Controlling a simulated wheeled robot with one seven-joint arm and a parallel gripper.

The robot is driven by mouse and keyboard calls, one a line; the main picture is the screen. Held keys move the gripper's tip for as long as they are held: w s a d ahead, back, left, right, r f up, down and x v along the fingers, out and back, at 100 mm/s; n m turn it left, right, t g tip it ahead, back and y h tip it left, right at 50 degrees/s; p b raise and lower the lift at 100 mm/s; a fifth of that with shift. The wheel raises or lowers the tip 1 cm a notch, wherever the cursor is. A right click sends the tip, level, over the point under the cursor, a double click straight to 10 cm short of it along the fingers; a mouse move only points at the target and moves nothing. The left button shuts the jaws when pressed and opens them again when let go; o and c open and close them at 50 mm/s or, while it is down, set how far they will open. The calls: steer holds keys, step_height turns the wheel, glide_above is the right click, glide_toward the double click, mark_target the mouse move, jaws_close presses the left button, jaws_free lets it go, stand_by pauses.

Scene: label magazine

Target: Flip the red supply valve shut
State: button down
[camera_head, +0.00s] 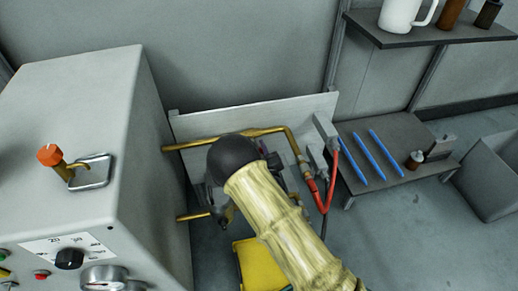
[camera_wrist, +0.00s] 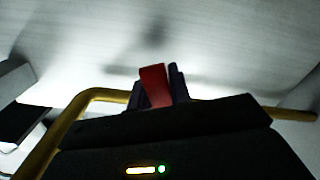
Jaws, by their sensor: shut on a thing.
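A red valve lever (camera_wrist: 153,86) stands up between the dark fingertips of my gripper (camera_wrist: 165,84) in the wrist view. My gripper is shut on this lever. A brass pipe (camera_wrist: 100,95) runs behind and beside the gripper body. In the head view the same brass pipe (camera_head: 270,131) runs along a pale backboard (camera_head: 255,117). There my arm and its black wrist cover the lever and most of the gripper, so the valve body and the lever's angle to the pipe cannot be made out.
A grey cabinet (camera_head: 75,110) with an orange-red handle (camera_head: 50,155) and a black dial (camera_head: 69,258) stands at left. Red hose (camera_head: 329,191) hangs right of the arm. A low table (camera_head: 396,135) holds blue strips. A shelf (camera_head: 440,34) is above. A yellow object (camera_head: 250,262) lies below.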

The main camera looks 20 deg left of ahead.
steer(key=shift+s, duration=0.1)
steer(key=shift+s+a+f+m+p, duration=0.2)
steer(key=shift+a+m+p, duration=0.25)
steer(key=shift+m, duration=0.7)
steer(key=shift+s+a+f+m+p, duration=0.1)
steer(key=shift+s+a+m+p, duration=0.3)
steer(key=shift+m, duration=0.75)
steer(key=shift+w, duration=0.1)
steer(key=c, duration=1.3)
jaws_free()
